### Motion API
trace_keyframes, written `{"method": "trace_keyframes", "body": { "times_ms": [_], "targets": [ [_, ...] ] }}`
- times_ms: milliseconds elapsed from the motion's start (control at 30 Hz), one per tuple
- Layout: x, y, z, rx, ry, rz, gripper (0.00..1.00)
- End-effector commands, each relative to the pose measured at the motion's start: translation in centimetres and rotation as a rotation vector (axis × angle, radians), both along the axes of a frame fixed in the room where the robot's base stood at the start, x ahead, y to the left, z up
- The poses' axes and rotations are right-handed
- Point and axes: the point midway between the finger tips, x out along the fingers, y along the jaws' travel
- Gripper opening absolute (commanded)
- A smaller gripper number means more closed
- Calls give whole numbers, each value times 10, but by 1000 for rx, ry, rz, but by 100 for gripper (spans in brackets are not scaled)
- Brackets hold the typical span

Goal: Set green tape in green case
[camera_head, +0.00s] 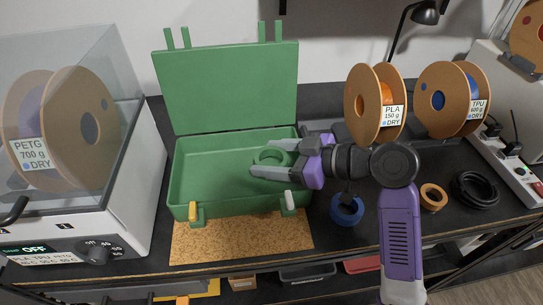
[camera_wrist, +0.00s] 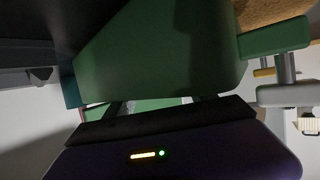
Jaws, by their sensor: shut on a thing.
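The green case (camera_head: 186,202) stands open on a cork mat, its lid (camera_head: 226,85) raised at the back. My gripper (camera_head: 262,158) reaches in from the right, over the right half of the case. It is shut on the green tape (camera_head: 268,154), a ring between the two grey fingers. Whether the tape touches the case floor cannot be told. In the wrist view, a green wall of the case (camera_wrist: 160,50) fills much of the picture, and the fingers are mostly hidden.
A blue tape (camera_head: 347,210) and an orange tape (camera_head: 433,197) lie to the right, with a black cable coil (camera_head: 475,190). Filament spools (camera_head: 376,104) stand behind. A clear-lidded dryer (camera_head: 110,180) is close on the left. The cork mat (camera_head: 240,240) shows bare in front.

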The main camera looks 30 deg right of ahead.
Motion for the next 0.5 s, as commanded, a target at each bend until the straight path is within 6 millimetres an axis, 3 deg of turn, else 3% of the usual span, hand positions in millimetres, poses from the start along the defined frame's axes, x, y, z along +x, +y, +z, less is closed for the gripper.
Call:
{"method": "trace_keyframes", "body": {
  "times_ms": [500],
  "targets": [
    [0, 0, -13, 1, 6, 0, 23]
  ]
}}
